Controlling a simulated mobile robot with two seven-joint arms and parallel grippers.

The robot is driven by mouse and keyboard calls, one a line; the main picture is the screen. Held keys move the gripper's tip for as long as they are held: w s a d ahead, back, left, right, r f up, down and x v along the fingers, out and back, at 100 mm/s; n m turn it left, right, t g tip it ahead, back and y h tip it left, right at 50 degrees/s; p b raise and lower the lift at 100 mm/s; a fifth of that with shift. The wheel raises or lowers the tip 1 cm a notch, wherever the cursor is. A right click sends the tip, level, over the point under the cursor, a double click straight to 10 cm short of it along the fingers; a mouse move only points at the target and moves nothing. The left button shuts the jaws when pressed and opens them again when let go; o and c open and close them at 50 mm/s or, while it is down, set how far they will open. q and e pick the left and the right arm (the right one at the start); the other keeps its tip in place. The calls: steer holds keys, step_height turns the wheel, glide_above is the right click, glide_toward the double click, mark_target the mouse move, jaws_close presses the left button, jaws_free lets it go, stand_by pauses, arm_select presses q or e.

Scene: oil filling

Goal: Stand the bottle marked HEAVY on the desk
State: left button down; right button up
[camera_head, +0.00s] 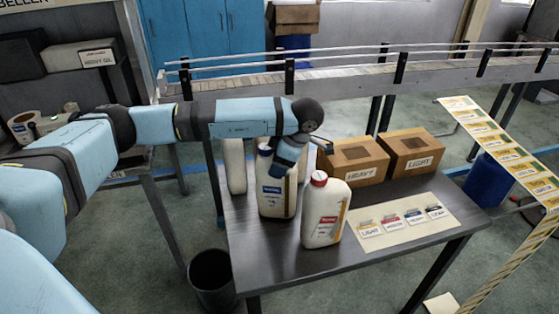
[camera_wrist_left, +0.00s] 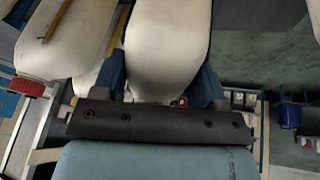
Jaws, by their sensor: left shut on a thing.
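A cream bottle with a blue label (camera_head: 276,196) is upright at the left of the metal desk (camera_head: 270,262). My left gripper (camera_head: 287,160) is shut on its upper part. In the wrist view the held bottle (camera_wrist_left: 167,45) fills the space between the fingers of my left gripper (camera_wrist_left: 163,80). I cannot tell whether its base touches the desk. The small print is too small to read, so I cannot confirm which bottle is marked HEAVY. My right gripper is not in view.
Another cream bottle (camera_head: 234,165) stands behind, partly hidden. A card sheet (camera_head: 400,238) lies at the desk's right. Cardboard boxes marked HEAVY (camera_head: 353,180) and LIGHT (camera_head: 425,164) stand at the back. A conveyor (camera_head: 350,88) runs behind. A black bin (camera_head: 212,270) stands on the floor.

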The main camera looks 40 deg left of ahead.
arm_select(q)
steer(key=shift+f, duration=0.15)
stand_by(0.7)
steer(key=shift+c, duration=0.4)
jaws_free()
steer(key=shift+o, duration=0.4)
steer(key=shift+f, duration=0.1)
steer(key=shift+r+p, duration=0.7)
steer(key=shift+r, duration=0.85)
steer(key=shift+r+p, duration=1.1)
steer(key=shift+r, duration=0.95)
steer(key=shift+f, duration=0.1)
